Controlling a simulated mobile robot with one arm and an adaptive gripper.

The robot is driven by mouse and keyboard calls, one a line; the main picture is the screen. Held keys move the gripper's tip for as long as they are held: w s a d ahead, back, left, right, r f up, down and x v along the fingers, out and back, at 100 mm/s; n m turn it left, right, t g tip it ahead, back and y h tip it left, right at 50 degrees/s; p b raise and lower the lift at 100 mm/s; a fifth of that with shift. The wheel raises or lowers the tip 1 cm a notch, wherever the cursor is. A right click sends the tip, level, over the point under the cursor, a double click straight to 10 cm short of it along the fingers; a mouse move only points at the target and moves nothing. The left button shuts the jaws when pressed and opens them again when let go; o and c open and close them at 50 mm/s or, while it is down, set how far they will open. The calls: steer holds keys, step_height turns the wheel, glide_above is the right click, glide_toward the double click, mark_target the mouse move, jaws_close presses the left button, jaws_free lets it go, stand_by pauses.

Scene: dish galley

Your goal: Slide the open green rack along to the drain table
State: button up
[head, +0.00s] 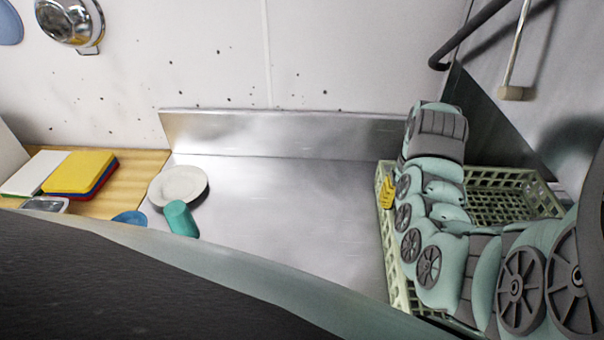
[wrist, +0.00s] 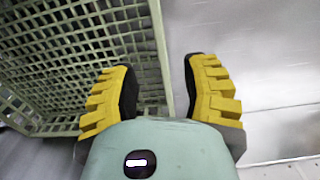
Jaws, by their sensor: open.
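The open green rack (head: 392,260) sits at the right end of the steel table in the head view, partly hidden by my arm. It looks empty where its grid shows. In the wrist view the rack (wrist: 80,45) fills the upper left. My gripper (head: 386,190) is at the rack's left wall, with yellow fingertips showing there. In the wrist view my gripper (wrist: 160,92) is open, and the rack's wall runs between the two fingers in the picture. I cannot tell whether either finger touches it. The steel drain table (head: 300,215) stretches left of the rack.
A white plate (head: 178,186), a teal cup (head: 180,218) and a blue dish (head: 130,218) are at the table's left end. Cutting boards (head: 80,172) lie on a wooden surface farther left. A steel backsplash (head: 290,135) runs behind. The table's middle is clear.

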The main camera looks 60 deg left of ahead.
mark_target(390, 238)
step_height(390, 238, down, 4)
steer(key=shift+s+r, duration=0.15)
steer(key=shift+f, duration=0.6)
steer(key=shift+f+p, duration=0.85)
steer(key=shift+f, duration=0.9)
steer(key=shift+f+b, duration=0.3)
steer(key=shift+f, duration=2.45)
steer(key=shift+c, duration=0.3)
jaws_close()
steer(key=shift+w, duration=0.2)
